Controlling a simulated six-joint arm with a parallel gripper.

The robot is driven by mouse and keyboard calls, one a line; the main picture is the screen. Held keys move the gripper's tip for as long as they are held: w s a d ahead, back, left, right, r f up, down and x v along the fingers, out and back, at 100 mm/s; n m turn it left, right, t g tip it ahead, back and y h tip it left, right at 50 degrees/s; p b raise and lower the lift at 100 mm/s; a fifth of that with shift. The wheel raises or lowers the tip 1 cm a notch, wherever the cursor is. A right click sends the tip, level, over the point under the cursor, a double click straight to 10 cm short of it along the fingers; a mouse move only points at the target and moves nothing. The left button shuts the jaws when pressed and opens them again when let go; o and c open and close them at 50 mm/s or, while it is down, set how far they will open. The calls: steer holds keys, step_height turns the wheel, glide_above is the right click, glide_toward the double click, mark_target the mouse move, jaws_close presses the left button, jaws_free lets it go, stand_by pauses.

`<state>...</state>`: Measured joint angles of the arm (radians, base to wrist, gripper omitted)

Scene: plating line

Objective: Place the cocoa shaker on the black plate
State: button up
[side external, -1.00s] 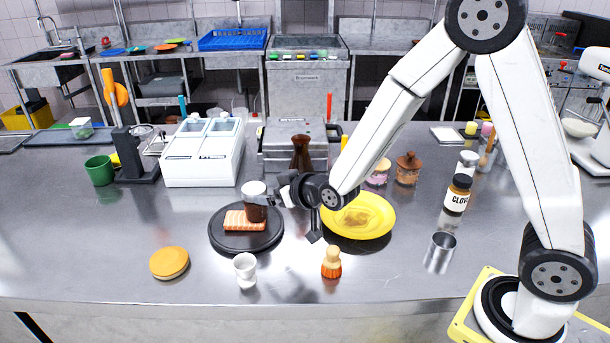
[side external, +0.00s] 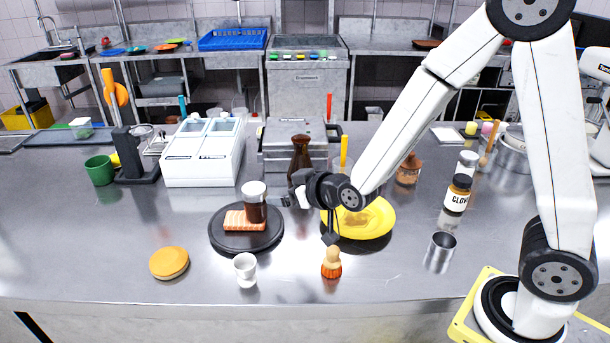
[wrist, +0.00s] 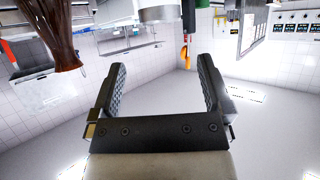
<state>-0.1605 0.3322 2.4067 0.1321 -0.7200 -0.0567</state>
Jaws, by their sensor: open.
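The cocoa shaker (side external: 255,203), dark brown with a white top, stands upright on the black plate (side external: 231,247) in the side external view. It is at the right end of a piece of salmon (side external: 236,220) on that plate; I cannot tell whether the two touch. My gripper (side external: 287,200) is just right of the shaker, pointing left, with a small gap between them. In the wrist view my gripper (wrist: 162,85) has its two fingers spread with nothing held between them.
A yellow plate (side external: 372,232) lies beneath and right of my gripper. A brown carafe (side external: 300,152) stands behind it. In front are a white cup (side external: 246,270), an orange-based bottle (side external: 331,263) and a round wooden lid (side external: 169,263). A steel cup (side external: 440,250) and clove jar (side external: 458,193) stand right.

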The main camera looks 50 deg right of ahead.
steer(key=s+d+f+g, duration=0.1)
steer(key=s+d+g, duration=0.1)
steer(key=s+g, duration=0.3)
steer(key=s+d+f+g, duration=0.2)
steer(key=s+g, duration=0.3)
steer(key=s, duration=0.6)
steer(key=shift+s+d+f+m+h, duration=0.3)
steer(key=shift+d+m+h, duration=0.1)
steer(key=shift+d, duration=0.45)
